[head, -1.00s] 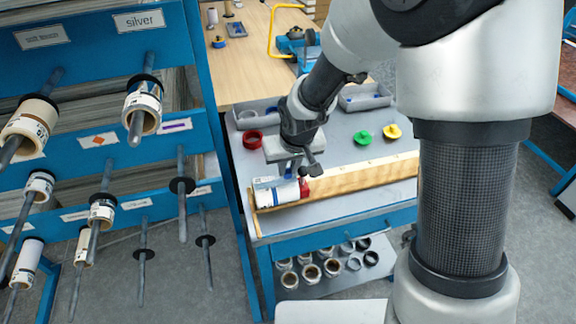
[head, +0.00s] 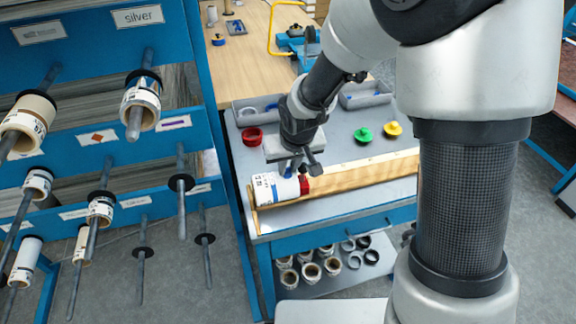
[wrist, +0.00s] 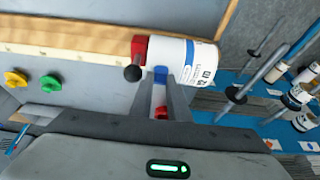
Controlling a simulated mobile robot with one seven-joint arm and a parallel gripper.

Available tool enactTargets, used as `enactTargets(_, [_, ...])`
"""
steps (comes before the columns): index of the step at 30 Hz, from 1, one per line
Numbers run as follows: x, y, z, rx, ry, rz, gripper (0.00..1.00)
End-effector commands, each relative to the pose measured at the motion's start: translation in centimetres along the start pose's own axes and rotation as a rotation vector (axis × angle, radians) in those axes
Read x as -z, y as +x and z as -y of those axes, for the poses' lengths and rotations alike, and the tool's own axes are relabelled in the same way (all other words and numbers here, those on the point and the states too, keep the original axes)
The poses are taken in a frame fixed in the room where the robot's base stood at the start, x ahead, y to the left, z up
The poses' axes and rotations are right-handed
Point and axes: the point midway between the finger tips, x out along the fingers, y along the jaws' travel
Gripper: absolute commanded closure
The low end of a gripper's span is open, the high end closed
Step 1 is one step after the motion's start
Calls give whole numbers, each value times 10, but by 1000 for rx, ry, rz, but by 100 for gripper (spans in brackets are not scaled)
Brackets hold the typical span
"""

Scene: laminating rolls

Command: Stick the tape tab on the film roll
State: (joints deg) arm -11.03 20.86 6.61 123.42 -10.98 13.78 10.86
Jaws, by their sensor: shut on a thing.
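The film roll (head: 270,189) is white with printed marks and a blue band. It lies on the near left of the bench along a wooden rail, with a red end piece (head: 304,184) at its right end. My gripper (head: 291,172) is over the roll, pointing down. In the wrist view, the roll (wrist: 190,62) lies just beyond the fingertips. My gripper (wrist: 162,82) is shut on the blue tape tab (wrist: 160,74), which is at the roll's edge. I cannot tell whether the tab is pressed onto the roll.
The wooden rail (head: 365,178) runs right from the roll. A red ring (head: 252,136), green knob (head: 363,134) and yellow knob (head: 393,129) lie behind on the grey bench. A blue rack (head: 90,130) with rolls on rods stands left. Grey bins (head: 365,97) line the back.

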Motion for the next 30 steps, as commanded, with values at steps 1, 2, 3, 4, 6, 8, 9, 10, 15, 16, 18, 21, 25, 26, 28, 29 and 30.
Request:
enactTargets(1, [0, 0, 0, 0, 0, 1, 100])
enactTargets(2, [0, 0, 0, 0, 0, 1, 100])
enactTargets(3, [0, 0, 0, 0, 0, 1, 100])
enactTargets(4, [0, 0, 0, 0, 0, 1, 100])
enactTargets(6, [0, 0, 0, 0, 0, 1, 100])
enactTargets(8, [0, 0, 0, 0, 0, 1, 81])
enactTargets(9, [-1, 0, 0, 0, 0, 2, 74])
enactTargets(10, [-1, 0, 0, 0, 0, 2, 69])
enactTargets(15, [-1, 0, 0, 0, 0, 2, 63])
enactTargets(16, [-1, 0, 0, 0, 0, 2, 63])
enactTargets(18, [0, 0, 0, 0, 1, 2, 63])
enactTargets(21, [0, -2, 0, -1, 1, 1, 63])
enactTargets(25, [1, -15, -1, -1, 1, -1, 63])
enactTargets(26, [2, -20, -1, -1, 2, -2, 63])
enactTargets(28, [2, -35, -1, -1, 2, -4, 63])
enactTargets(29, [2, -42, -1, -1, 2, -4, 63])
enactTargets(30, [2, -52, -1, -1, 2, -5, 63])
